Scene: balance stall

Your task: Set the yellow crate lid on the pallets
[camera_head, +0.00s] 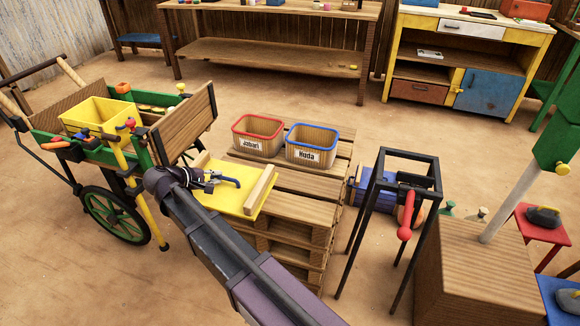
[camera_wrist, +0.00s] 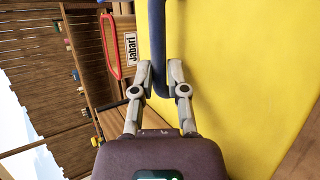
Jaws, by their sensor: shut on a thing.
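The yellow crate lid (camera_head: 236,198) has wooden battens and a blue handle (camera_head: 226,180). It overlaps the left side of the stacked wooden pallets (camera_head: 318,182); I cannot tell whether it touches them or is held just above. My gripper (camera_head: 208,181) is shut on the blue handle. In the wrist view the gripper (camera_wrist: 160,70) has one finger on each side of the handle (camera_wrist: 157,30), with the yellow lid (camera_wrist: 240,75) filling the right side. My arm hides the lid's near left part.
A red-rimmed bin (camera_head: 258,148) labelled Jabari and a blue-rimmed bin (camera_head: 312,158) labelled Huda stand at the back of the pallets. A cart (camera_head: 185,130) carrying a yellow crate (camera_head: 98,117) is at left. A black frame (camera_head: 405,158) stands close at right.

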